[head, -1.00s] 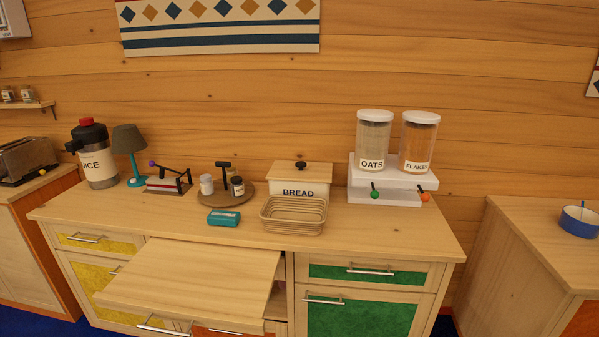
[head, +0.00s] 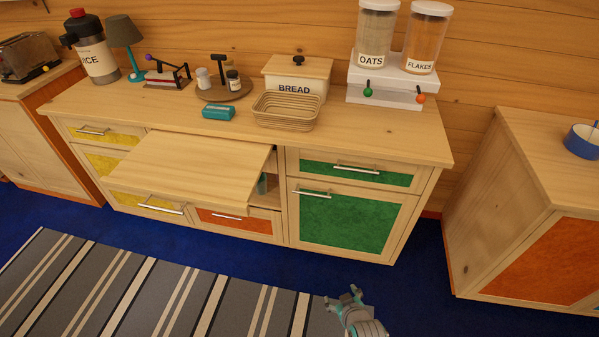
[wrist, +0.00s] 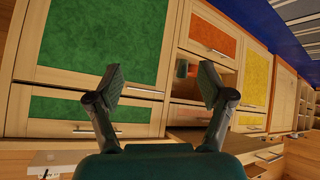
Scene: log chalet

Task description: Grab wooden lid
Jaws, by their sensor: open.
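The wooden lid (head: 285,67) with a dark knob sits on the white bread box (head: 290,86), marked BREAD, at the back of the counter in the head view. My gripper (head: 342,298) shows low in the head view, in front of the cabinet and well away from the lid. In the wrist view my gripper (wrist: 165,86) is open with nothing between its fingers, facing the green and orange cabinet fronts. The lid cannot be made out in the wrist view.
A woven basket (head: 286,111) stands in front of the bread box. A turntable with jars (head: 224,92) is left of it, and a cereal dispenser (head: 385,90) right. A pull-out board (head: 190,165) juts from the cabinet. Counter (head: 390,130) at right is bare.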

